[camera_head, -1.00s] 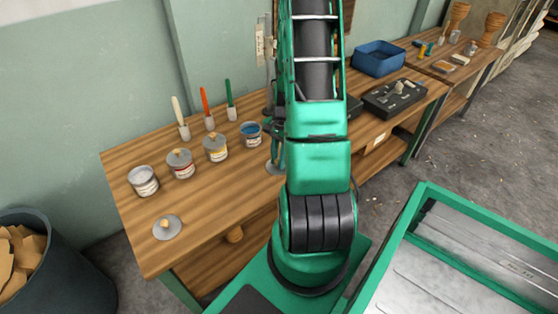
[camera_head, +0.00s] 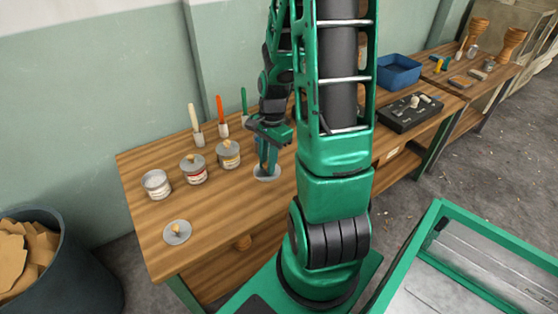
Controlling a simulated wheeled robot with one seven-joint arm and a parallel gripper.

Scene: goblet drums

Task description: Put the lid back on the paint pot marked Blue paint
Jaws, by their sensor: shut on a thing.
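My gripper (camera_head: 267,163) points down over the wooden bench (camera_head: 215,205), to the right of the row of pots. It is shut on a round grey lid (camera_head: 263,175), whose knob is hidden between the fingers. I cannot tell how far the lid is above the bench top. The open pot with blue paint, seen in the earlier view at the right end of the row, is now hidden behind my gripper and wrist.
A pot with red markings (camera_head: 194,170) and one with yellow markings (camera_head: 228,155) wear lids. An open grey-white pot (camera_head: 157,185) stands left of them. Another loose lid (camera_head: 177,232) lies in front. Brushes (camera_head: 221,115) stand behind. A blue bin (camera_head: 398,72) is farther right.

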